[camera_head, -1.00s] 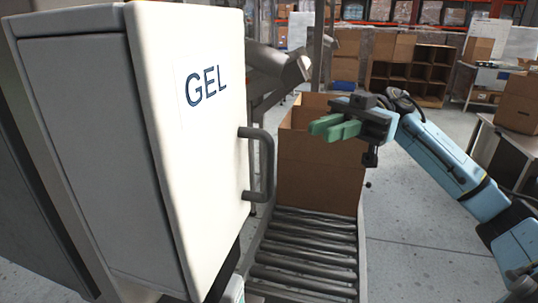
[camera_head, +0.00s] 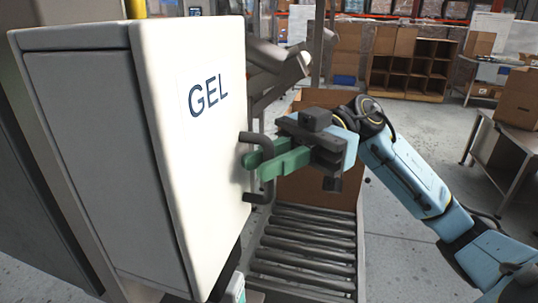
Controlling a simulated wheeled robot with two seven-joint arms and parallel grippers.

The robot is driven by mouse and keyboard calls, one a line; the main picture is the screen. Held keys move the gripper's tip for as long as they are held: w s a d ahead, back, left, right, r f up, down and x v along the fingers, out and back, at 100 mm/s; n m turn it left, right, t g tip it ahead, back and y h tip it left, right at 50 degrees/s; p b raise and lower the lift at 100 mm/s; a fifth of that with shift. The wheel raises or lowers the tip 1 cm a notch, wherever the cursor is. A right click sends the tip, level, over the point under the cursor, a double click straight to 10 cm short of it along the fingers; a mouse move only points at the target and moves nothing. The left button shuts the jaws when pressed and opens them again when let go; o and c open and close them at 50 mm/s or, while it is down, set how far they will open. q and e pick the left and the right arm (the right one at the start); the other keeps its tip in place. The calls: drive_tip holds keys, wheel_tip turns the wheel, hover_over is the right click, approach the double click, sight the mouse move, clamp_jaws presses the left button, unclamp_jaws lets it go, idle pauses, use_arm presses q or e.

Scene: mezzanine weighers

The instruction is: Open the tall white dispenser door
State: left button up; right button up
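The tall white dispenser (camera_head: 85,150) stands at the left, with its white door (camera_head: 200,155) marked "GEL" facing right. The door looks shut. A dark grey bar handle (camera_head: 258,138) sticks out from the door's right side. My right gripper (camera_head: 257,166), with green fingers, is at the handle's middle height. Its fingers are a little apart, with their tips reaching past the bar toward the door. The fingers hide the middle of the bar, and I cannot tell whether they touch it.
A roller conveyor (camera_head: 305,250) runs below my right gripper, with an open cardboard box (camera_head: 318,190) standing on it behind the gripper. A metal table (camera_head: 515,140) with a box stands at the right. Grey floor is free between.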

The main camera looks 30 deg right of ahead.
drive_tip(key=shift+a, duration=0.1)
drive_tip(key=shift+c, duration=0.5)
clamp_jaws()
